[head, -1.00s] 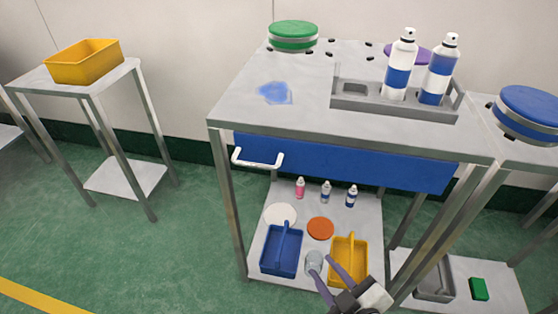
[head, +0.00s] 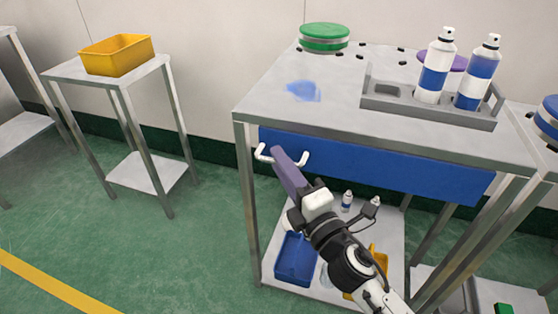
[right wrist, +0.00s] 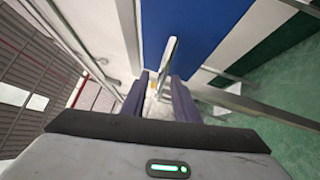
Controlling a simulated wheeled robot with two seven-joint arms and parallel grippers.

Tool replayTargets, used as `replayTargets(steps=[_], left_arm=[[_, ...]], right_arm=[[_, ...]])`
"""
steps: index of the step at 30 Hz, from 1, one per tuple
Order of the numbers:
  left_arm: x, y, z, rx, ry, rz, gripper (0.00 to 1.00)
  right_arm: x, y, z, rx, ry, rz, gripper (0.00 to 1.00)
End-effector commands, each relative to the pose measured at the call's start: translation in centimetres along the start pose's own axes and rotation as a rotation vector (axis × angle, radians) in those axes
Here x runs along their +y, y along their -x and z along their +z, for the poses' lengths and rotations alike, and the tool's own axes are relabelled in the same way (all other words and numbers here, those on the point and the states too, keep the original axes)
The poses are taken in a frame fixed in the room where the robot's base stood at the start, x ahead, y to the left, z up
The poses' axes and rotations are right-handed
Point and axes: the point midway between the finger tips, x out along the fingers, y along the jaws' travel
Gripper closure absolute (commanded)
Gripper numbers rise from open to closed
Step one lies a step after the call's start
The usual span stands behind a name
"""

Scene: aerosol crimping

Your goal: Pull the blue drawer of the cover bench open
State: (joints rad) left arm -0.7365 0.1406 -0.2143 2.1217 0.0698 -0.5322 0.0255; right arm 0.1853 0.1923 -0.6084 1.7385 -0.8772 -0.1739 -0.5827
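The blue drawer (head: 400,165) sits under the top of the grey cover bench (head: 260,103), and its front looks flush with the frame. Its white bar handle (head: 262,154) is at the drawer's left part. My right gripper (head: 281,157) is at the handle, its purple fingers hiding the handle's middle. In the right wrist view, the two fingers (right wrist: 159,82) stand apart, with the handle (right wrist: 168,55) between or just beyond their tips. I cannot tell whether they touch it. My left gripper is not in view.
On the bench top are a grey rack (head: 385,103) with two spray cans, a green round lid (head: 325,32) and a blue patch (head: 303,91). Below, the shelf holds a blue caddy (head: 294,258) and small bottles. A side table with a yellow bin (head: 117,55) stands left. Floor in front is clear.

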Motion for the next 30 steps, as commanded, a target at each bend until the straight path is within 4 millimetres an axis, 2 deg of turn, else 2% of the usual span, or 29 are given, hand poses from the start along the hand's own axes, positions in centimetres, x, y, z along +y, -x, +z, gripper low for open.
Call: replayTargets(steps=[5,13,14,18,30], left_arm=[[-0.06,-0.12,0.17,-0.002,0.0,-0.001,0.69],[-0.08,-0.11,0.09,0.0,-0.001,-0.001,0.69],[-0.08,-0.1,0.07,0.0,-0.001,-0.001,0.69],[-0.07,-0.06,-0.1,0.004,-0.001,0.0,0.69],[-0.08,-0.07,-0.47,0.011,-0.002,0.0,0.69]], right_arm=[[-0.03,-1.35,-0.05,0.0,-0.002,-0.001,0.72],[-0.04,-1.47,-0.04,0.0,-0.003,-0.001,0.72],[-0.04,-1.46,-0.03,0.0,-0.003,-0.001,0.76],[-0.05,-1.45,-0.02,0.0,-0.003,-0.001,0.99],[-0.13,-1.27,0.41,-0.011,-0.001,-0.003,1.0]])
